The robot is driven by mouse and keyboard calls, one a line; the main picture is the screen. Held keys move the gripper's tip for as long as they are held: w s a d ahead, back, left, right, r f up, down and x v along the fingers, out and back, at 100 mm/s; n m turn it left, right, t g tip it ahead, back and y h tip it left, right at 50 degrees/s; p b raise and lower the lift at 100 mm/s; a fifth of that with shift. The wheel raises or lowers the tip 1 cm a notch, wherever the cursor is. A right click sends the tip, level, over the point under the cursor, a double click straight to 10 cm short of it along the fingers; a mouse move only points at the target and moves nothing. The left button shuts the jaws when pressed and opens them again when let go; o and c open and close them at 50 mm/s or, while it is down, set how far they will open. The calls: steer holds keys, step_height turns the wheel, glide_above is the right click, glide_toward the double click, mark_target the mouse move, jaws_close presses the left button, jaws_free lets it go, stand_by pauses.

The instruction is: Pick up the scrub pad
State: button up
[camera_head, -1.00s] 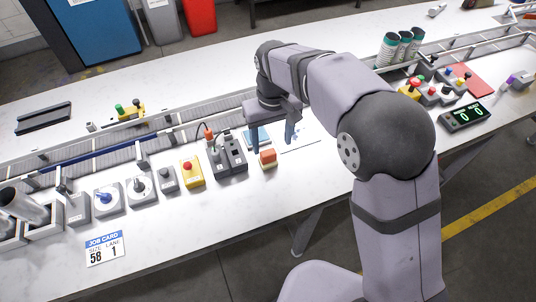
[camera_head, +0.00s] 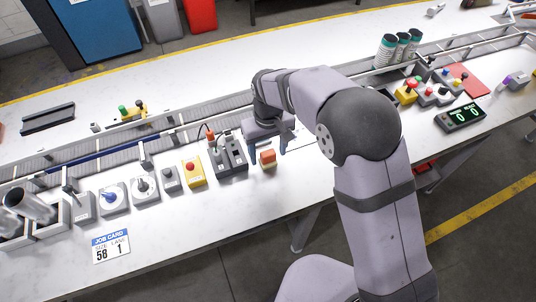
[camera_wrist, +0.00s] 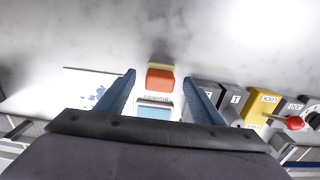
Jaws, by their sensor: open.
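The scrub pad appears to be the small orange block with a pale yellow layer (camera_head: 268,158), near the front part of the white table. In the wrist view the scrub pad (camera_wrist: 160,80) lies ahead, between the lines of my two blue fingers. My gripper (camera_head: 266,143) is open and empty, just behind the pad in the head view. In the wrist view my gripper (camera_wrist: 158,78) has a finger on either side of the pad's direction. I cannot tell the exact height gap. A light blue labelled item (camera_wrist: 155,111) lies between the fingers, nearer the wrist.
Grey control boxes (camera_head: 229,155) with cables stand just left of the pad. A yellow box with a red button (camera_head: 192,172) is further left. A white sheet with blue marks (camera_wrist: 90,88) lies left in the wrist view. The conveyor (camera_head: 190,111) runs behind. Table in front is clear.

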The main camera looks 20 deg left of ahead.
mark_target(268, 152)
steer(key=shift+f, duration=1)
steer(key=c, duration=1.2)
steer(key=shift+o, duration=0.2)
steer(key=shift+r, duration=0.15)
step_height(268, 152, up, 9)
steer(key=b, duration=0.2)
steer(key=shift+b, duration=0.35)
steer(key=shift+r, duration=0.4)
steer(key=shift+o, duration=0.7)
